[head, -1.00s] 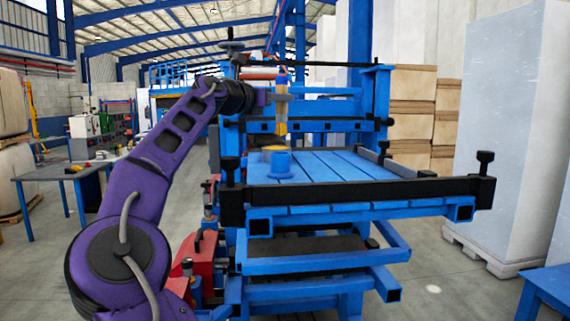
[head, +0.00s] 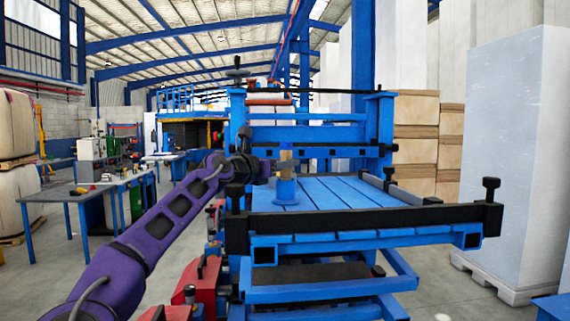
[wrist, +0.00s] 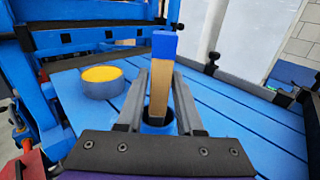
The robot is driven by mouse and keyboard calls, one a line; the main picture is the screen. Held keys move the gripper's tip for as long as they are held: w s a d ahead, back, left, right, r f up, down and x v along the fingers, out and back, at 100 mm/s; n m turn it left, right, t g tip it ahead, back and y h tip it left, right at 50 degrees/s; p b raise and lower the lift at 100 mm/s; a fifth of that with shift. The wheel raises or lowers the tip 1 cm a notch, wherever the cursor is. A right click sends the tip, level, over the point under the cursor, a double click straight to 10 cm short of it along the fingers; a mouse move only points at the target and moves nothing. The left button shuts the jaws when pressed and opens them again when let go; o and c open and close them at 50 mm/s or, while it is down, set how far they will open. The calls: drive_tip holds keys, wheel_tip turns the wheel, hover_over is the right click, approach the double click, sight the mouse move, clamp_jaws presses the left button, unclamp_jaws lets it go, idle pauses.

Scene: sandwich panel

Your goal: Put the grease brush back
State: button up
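The grease brush (wrist: 160,92) has a flat wooden body with a blue upper end. It stands upright between the fingers of my gripper (wrist: 162,76) in the wrist view, and they appear shut on it. Its lower end reaches down to the mouth of a blue cup (wrist: 153,126), and seems to be inside it. The head view shows the brush (head: 287,162) right above the blue cup (head: 285,191), with my gripper (head: 279,167) at its left side.
The cup and pot stand on a blue slatted table (head: 335,192). A black clamp bar (head: 365,216) runs along its front edge. A blue press frame (head: 310,134) rises behind. The right part of the table is clear.

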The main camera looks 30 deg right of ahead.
drive_tip(key=shift+o, duration=1.3)
drive_tip(key=b+v, duration=0.1)
drive_tip(key=v, duration=1.1)
